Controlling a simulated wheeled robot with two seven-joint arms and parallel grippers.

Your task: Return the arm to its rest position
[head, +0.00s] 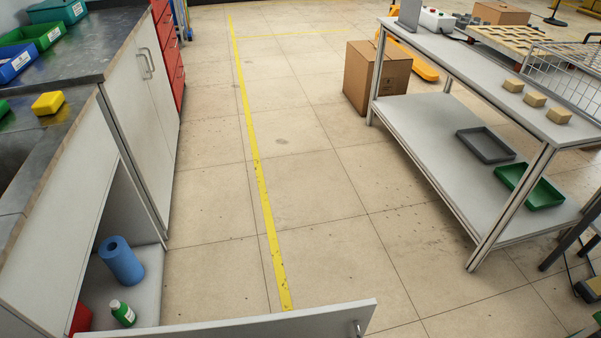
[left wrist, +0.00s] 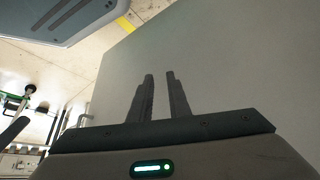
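No arm or gripper shows in the head view. In the left wrist view my left gripper (left wrist: 160,75) has its two dark fingers apart with a narrow empty gap between them. A large plain grey panel fills the view behind the fingers; I cannot tell how far away it is. In the head view an open cabinet door (head: 240,322) with a metal handle juts out at the bottom. My right gripper is in neither view.
The open cabinet (head: 135,268) holds a blue roll (head: 121,261) and a green bottle (head: 122,313). A two-level table (head: 425,140) stands right, by a cardboard box (head: 375,80). The floor between is clear.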

